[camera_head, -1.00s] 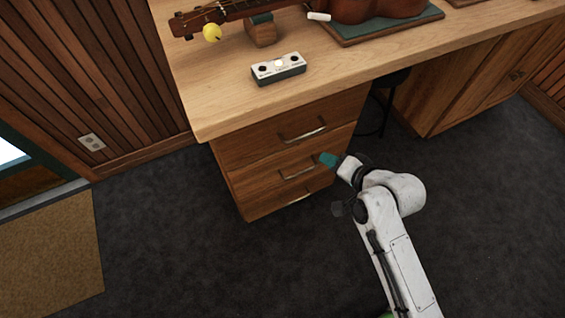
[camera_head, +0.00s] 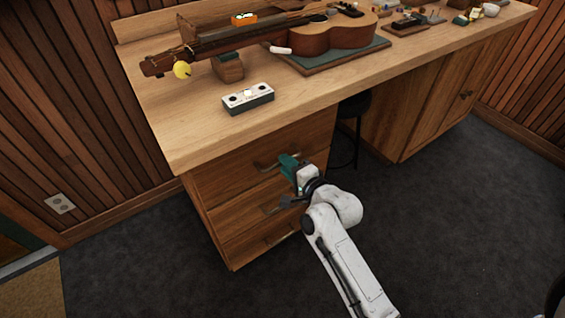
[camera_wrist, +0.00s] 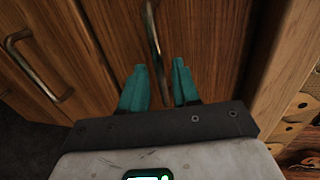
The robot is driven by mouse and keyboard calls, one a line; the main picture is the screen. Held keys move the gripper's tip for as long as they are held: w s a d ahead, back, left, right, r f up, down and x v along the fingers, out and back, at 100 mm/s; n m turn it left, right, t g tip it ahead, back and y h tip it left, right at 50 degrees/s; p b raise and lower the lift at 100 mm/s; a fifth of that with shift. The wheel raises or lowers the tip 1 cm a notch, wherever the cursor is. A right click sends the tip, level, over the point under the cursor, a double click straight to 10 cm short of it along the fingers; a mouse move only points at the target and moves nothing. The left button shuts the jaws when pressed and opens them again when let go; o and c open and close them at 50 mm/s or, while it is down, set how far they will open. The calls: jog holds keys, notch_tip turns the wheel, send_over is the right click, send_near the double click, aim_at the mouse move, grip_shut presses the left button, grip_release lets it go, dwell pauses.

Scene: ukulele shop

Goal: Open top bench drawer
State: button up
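The wooden bench's top drawer (camera_head: 225,178) is shut, just under the bench top. Its metal bar handle (camera_head: 264,166) is partly hidden by my gripper (camera_head: 288,164) in the head view. In the wrist view, the top drawer's front (camera_wrist: 215,45) fills the middle, and its handle (camera_wrist: 153,35) runs lengthwise. The teal fingers of my gripper (camera_wrist: 159,66) are open, one on each side of the handle's lower end in that picture. A gap shows between the handle and each finger, and contact with the handle cannot be made out.
Two lower drawers sit below; the middle one's handle (camera_wrist: 32,65) shows in the wrist view. The bench top (camera_head: 190,125) overhangs the drawers and bears a ukulele (camera_head: 325,35) and a small pedal-like box (camera_head: 248,98). A dark stool (camera_head: 354,105) stands right of the drawers. Dark carpet is clear in front.

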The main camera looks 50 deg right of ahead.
jog(key=shift+x, duration=1.35)
jog(key=shift+c, duration=0.2)
grip_shut()
